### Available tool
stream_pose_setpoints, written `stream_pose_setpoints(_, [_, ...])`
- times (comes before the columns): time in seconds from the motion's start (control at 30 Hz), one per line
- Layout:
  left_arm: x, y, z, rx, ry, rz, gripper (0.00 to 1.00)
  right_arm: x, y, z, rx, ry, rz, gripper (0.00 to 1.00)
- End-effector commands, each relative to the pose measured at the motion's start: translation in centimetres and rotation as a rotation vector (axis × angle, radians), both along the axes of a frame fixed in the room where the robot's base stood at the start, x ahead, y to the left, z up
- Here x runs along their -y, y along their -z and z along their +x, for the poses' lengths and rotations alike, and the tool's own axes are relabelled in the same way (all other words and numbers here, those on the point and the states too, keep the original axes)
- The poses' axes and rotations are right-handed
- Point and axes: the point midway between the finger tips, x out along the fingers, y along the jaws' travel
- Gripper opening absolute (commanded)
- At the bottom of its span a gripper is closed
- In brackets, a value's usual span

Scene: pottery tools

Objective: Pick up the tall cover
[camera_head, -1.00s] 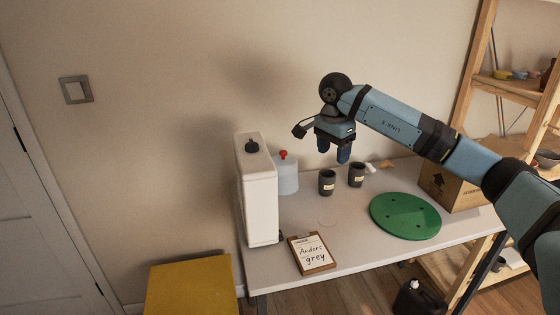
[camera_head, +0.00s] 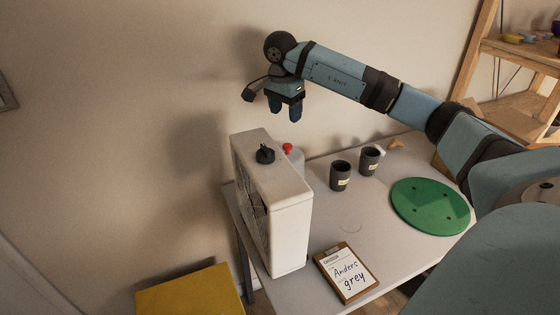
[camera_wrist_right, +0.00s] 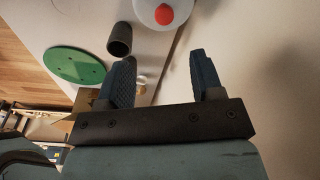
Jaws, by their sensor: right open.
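A tall white box-shaped cover (camera_head: 292,225) with a black knob (camera_head: 265,153) on top stands upright at the left end of the table. Its left side shows a dark grille. My right gripper (camera_head: 286,112) is open and empty, with its fingers pointing down. It is above and behind the cover, apart from it, near the wall. Its two fingers also show spread in the right wrist view (camera_wrist_right: 165,72), with nothing between them. The cover does not show clearly in the right wrist view. My left gripper is not in view.
A translucent jug with a red cap (camera_head: 287,148) stands behind the cover, partly hidden. Two dark cups (camera_head: 340,176), a green disc (camera_head: 430,206) and a clipboard (camera_head: 346,272) are on the table (camera_head: 378,225). A yellow surface (camera_head: 190,295) is at lower left.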

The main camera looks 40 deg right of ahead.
Motion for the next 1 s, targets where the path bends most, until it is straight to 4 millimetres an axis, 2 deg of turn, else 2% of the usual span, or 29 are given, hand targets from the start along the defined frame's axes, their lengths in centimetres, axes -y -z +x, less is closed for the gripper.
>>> stream_pose_setpoints(0.1, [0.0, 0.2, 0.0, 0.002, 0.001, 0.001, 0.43, 0.3, 2.8, 0.0, -0.005, 0.001, 0.000, 0.61])
stream_pose_setpoints(0.3, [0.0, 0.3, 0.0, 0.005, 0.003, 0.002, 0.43, 0.7, 6.1, 0.1, -0.003, 0.000, 0.000, 0.61])
stream_pose_setpoints(0.57, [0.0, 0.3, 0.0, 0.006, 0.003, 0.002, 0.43, 0.9, 7.6, 0.2, -0.001, 0.000, 0.001, 0.61])
stream_pose_setpoints(0.83, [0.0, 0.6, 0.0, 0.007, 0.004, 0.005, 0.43, 1.4, 11.3, 0.9, -0.004, 0.000, 0.000, 0.61])
stream_pose_setpoints(1.0, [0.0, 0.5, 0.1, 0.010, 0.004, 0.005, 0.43, 1.5, 12.3, 0.9, 0.000, 0.000, 0.000, 0.61])
